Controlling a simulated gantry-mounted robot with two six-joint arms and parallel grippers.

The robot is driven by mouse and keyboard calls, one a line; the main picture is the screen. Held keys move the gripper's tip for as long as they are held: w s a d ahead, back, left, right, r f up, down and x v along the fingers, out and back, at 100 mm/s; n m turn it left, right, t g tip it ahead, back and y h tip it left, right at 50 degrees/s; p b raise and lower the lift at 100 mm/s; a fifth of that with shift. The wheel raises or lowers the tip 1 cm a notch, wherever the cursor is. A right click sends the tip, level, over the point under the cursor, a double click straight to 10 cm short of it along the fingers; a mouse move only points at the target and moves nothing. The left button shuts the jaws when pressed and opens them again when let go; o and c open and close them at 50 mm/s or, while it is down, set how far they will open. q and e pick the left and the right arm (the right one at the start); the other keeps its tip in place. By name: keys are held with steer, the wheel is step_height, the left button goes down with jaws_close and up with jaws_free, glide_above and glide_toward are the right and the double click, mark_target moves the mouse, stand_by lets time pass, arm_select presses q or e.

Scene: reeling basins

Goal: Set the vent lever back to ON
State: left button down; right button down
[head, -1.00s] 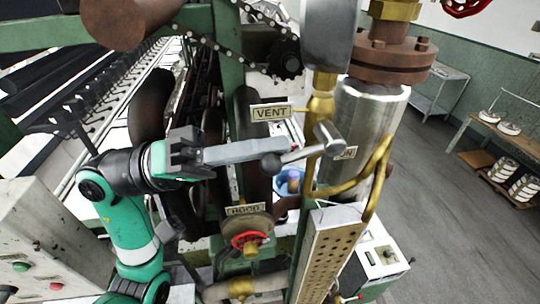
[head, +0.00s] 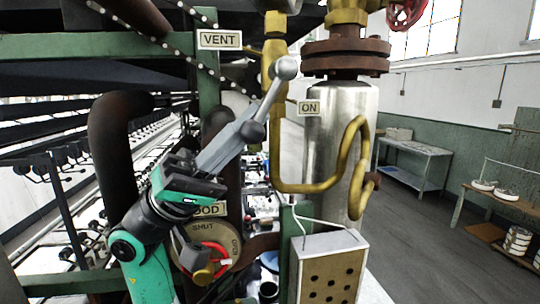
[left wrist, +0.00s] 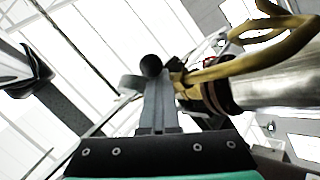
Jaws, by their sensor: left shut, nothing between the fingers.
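In the left wrist view the knob (left wrist: 150,66) shows just beyond the fingertips (left wrist: 158,85). My right gripper is in neither view.
A curved brass pipe (head: 345,165) and a steel cylinder (head: 335,125) stand to the right. A perforated box (head: 328,265) is below them. Dark pipes (head: 112,150) stand left.

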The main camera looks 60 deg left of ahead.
arm_select(q)
steer(key=shift+w+d+f+b, duration=0.25)
steer(key=shift+w+f+b, duration=0.05)
steer(key=shift+w+b, duration=0.15)
steer(key=b+v, duration=0.3)
steer(key=v, duration=0.7)
steer(key=shift+s+a+f, duration=0.1)
steer(key=shift+a+f, duration=0.1)
steer(key=shift+f, duration=0.15)
steer(key=shift+s+a+f, duration=0.2)
steer(key=shift+s+f, duration=0.05)
steer(key=shift+s, duration=0.1)
